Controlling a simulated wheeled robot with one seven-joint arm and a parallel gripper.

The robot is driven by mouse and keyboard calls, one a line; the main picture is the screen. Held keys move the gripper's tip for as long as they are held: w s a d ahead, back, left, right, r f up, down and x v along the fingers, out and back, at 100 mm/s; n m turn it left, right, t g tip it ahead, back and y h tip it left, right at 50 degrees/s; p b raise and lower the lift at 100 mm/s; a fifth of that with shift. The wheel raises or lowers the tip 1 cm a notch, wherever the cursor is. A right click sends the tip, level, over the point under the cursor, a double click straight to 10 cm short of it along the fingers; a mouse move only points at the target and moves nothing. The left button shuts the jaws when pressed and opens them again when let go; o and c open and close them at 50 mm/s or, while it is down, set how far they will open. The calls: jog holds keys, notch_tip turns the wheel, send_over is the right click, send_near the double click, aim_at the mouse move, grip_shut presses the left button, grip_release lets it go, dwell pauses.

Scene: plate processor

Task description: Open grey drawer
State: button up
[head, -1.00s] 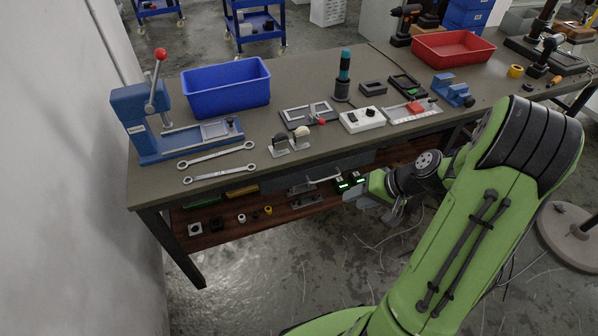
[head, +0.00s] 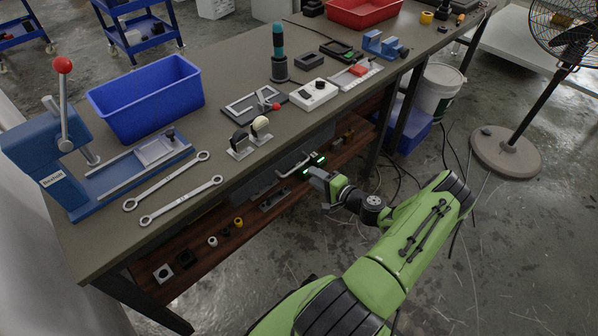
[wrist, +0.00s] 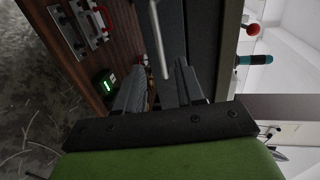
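The grey drawer (head: 262,181) is a dark grey front under the workbench top, and it looks shut. Its pale bar handle (head: 296,161) stands out from the front. My gripper (head: 311,171) is close to the right end of the handle, below the bench edge. In the wrist view my gripper (wrist: 160,75) has its two dark fingers apart. The drawer handle (wrist: 157,35) runs down from the top, its lower end in line with the gap between the fingers. The drawer front (wrist: 198,40) is just beyond. I cannot tell whether the fingers touch the bar.
The bench top (head: 232,180) overhangs the drawer. A wooden lower shelf (head: 205,262) holds small parts, also seen in the wrist view with a green-lit device (wrist: 106,87). The floor in front is mostly clear, with thin cables.

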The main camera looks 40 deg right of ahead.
jog(key=b+x, duration=0.1)
jog(key=x, duration=0.6)
jog(key=shift+b, duration=0.3)
jog(key=shift+w, duration=0.1)
jog(key=shift+c, duration=0.3)
grip_shut()
